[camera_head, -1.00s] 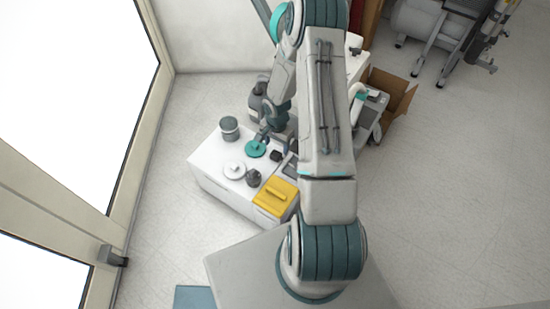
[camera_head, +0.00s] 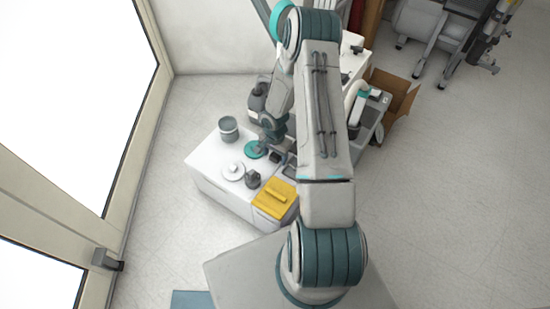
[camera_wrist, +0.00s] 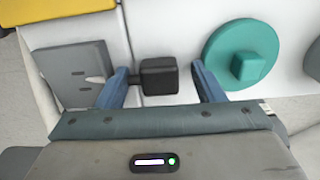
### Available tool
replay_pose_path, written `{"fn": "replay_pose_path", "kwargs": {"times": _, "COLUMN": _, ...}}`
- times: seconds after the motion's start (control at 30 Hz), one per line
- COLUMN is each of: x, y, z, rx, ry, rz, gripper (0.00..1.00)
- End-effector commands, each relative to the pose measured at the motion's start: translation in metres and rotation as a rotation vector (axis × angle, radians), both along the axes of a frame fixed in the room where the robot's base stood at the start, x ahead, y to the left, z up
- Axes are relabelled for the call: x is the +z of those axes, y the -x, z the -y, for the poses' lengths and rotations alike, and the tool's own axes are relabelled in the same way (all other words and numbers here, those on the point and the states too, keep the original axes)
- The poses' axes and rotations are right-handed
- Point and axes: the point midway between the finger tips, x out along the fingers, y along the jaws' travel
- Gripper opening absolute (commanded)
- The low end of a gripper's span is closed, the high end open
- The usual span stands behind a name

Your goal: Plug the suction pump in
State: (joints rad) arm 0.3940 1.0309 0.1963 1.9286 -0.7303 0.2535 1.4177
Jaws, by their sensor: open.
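A black block-shaped plug (camera_wrist: 158,76) lies on the white cabinet top, with a short dark stub pointing left. My gripper (camera_wrist: 164,84) is open, its two blue fingers on either side of the plug in the wrist view. The left finger is at the stub; I cannot tell whether it touches. A grey slotted socket plate (camera_wrist: 72,72) is left of the fingers, apart from the plug's block. In the head view the plug (camera_head: 275,158) is a small dark shape beside my gripper (camera_head: 264,146), and the arm partly hides the plate (camera_head: 290,171).
A teal disc with a block handle (camera_wrist: 240,57) lies close right of the right finger. The white cabinet (camera_head: 207,171) also bears a grey jar (camera_head: 229,130), a white disc (camera_head: 233,171), a dark knob (camera_head: 253,180) and a yellow lid (camera_head: 274,195). A cardboard box (camera_head: 397,92) stands behind.

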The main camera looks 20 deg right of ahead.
Motion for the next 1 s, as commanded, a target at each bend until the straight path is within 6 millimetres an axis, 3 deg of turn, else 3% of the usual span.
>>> {"fn": "replay_pose_path", "kwargs": {"times": 0.23, "x": 0.001, "y": 0.000, "z": 0.000, "rx": 0.001, "ry": 0.000, "rz": 0.000, "gripper": 0.62}}
{"fn": "replay_pose_path", "kwargs": {"times": 0.4, "x": 0.001, "y": 0.000, "z": 0.000, "rx": 0.001, "ry": 0.000, "rz": 0.000, "gripper": 0.16}}
{"fn": "replay_pose_path", "kwargs": {"times": 0.73, "x": 0.005, "y": 0.000, "z": -0.001, "rx": 0.002, "ry": 0.001, "rz": 0.001, "gripper": 0.16}}
{"fn": "replay_pose_path", "kwargs": {"times": 1.0, "x": 0.054, "y": -0.001, "z": -0.001, "rx": 0.001, "ry": 0.001, "rz": 0.004, "gripper": 0.16}}
